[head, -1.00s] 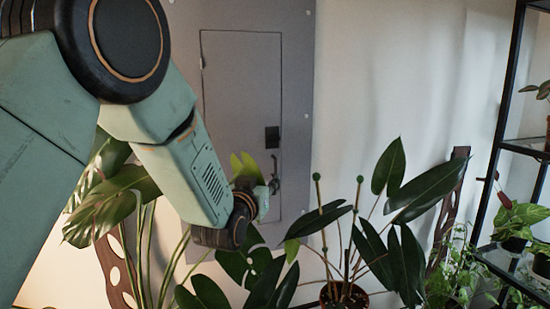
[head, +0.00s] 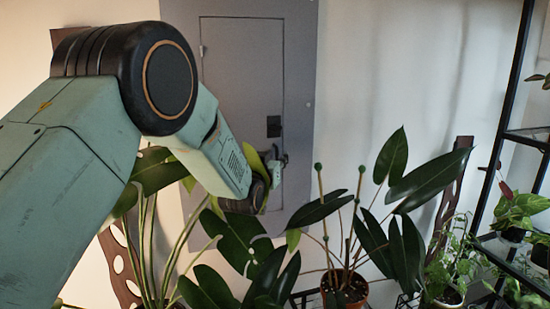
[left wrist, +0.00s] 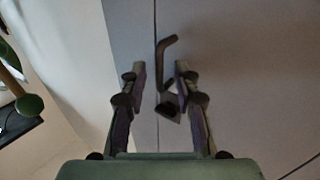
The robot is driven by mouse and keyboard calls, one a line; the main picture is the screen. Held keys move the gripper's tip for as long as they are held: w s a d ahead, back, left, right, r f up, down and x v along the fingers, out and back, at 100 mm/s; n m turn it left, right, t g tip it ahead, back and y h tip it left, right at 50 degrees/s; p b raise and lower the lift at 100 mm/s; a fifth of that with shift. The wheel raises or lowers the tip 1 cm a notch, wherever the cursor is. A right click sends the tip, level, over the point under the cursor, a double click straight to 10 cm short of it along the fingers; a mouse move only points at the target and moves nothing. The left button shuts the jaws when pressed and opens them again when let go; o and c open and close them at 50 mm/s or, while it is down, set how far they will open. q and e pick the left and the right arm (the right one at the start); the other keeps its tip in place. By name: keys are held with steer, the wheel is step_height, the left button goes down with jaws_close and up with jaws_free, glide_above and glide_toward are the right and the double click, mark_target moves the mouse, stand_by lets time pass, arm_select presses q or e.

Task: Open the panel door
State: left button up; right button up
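The grey panel door (head: 240,80) is closed flush in its frame on the wall. Its dark bent handle (left wrist: 165,55) shows in the left wrist view, along the door seam. My left gripper (left wrist: 160,78) is open there, with one finger on each side of the handle's lower part; I cannot tell whether either finger touches it. In the head view my left gripper (head: 276,160) is small and partly hidden by my wrist, at the door's lower right edge. My right gripper is not in view.
A dark square plate (head: 273,127) sits on the door above the handle. A potted plant (head: 345,290) with large dark leaves stands in front, right of my gripper. More broad leaves (head: 240,240) lie below my wrist. A black shelf (head: 505,150) stands at right.

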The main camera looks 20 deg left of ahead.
arm_select(q)
steer(key=shift+d, duration=0.1)
steer(key=shift+s+r, duration=0.1)
steer(key=shift+s, duration=0.05)
steer(key=shift+c, duration=2.3)
jaws_close()
